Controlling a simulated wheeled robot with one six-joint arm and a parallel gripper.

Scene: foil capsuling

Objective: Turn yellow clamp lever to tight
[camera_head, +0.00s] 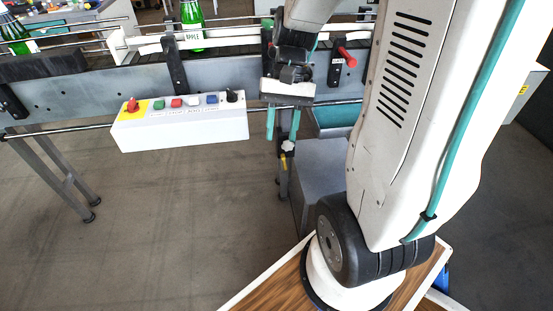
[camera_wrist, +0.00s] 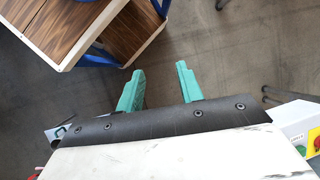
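A small yellow lever (camera_head: 284,162) hangs below a whitish knob (camera_head: 288,147) on the conveyor's leg, low in the middle of the head view. My gripper (camera_head: 282,138) points down in front of the conveyor, its teal fingers just above the knob and lever in the picture. How far apart they are in depth I cannot tell. In the wrist view my gripper (camera_wrist: 158,68) is open, with only grey floor between its fingers. The yellow lever does not show there.
A control box (camera_head: 180,122) with a red knob and several buttons hangs left of my gripper. The conveyor (camera_head: 220,70) carries green bottles (camera_head: 191,22). A red-handled lever (camera_head: 346,57) is up to the right. A grey box (camera_head: 322,175) stands below. Floor at lower left is clear.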

